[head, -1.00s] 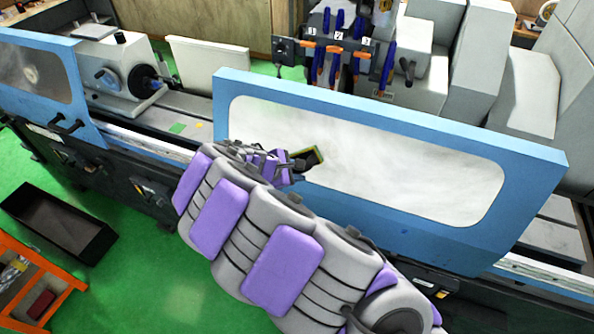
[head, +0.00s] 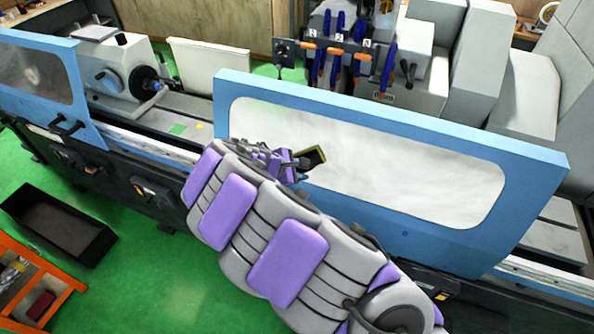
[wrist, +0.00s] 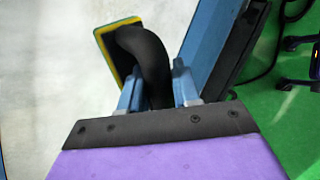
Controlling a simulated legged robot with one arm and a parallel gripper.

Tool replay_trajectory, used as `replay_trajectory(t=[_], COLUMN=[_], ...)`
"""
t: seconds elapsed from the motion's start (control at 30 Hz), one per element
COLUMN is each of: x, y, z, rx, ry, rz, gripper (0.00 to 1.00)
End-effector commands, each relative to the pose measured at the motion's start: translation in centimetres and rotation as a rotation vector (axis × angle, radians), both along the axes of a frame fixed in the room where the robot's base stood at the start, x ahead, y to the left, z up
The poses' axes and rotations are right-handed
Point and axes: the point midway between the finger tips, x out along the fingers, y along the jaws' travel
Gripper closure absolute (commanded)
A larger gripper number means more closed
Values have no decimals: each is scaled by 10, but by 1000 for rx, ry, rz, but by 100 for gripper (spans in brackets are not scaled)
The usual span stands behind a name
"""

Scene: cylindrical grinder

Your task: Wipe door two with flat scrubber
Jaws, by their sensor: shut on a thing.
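Door two appears to be the right-hand blue-framed door (head: 500,253) with a cloudy window (head: 420,170). The flat scrubber (head: 313,158), black with a yellow-green pad edge, is in front of the window's left part. In the wrist view, my gripper (wrist: 158,88) is shut on the black curved handle of the flat scrubber (wrist: 150,55). The pad faces the window pane (wrist: 50,70); I cannot tell whether it touches. In the head view, my gripper (head: 288,163) is partly hidden by my arm.
Another blue door (head: 70,120) with a small window stands at left. A black bin (head: 58,225) and an orange rack (head: 50,270) are on the green floor at lower left. Numbered hooks with blue and orange tools (head: 345,50) stand behind the door.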

Motion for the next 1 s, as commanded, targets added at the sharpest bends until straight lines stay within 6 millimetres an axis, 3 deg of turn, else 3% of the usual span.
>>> replay_trajectory(t=[0.47,1.0], x=[-1,-14], y=[-9,-43], z=[0,1], rx=[-5,2], ry=[-1,-2], rz=[-2,0], gripper=[92,93])
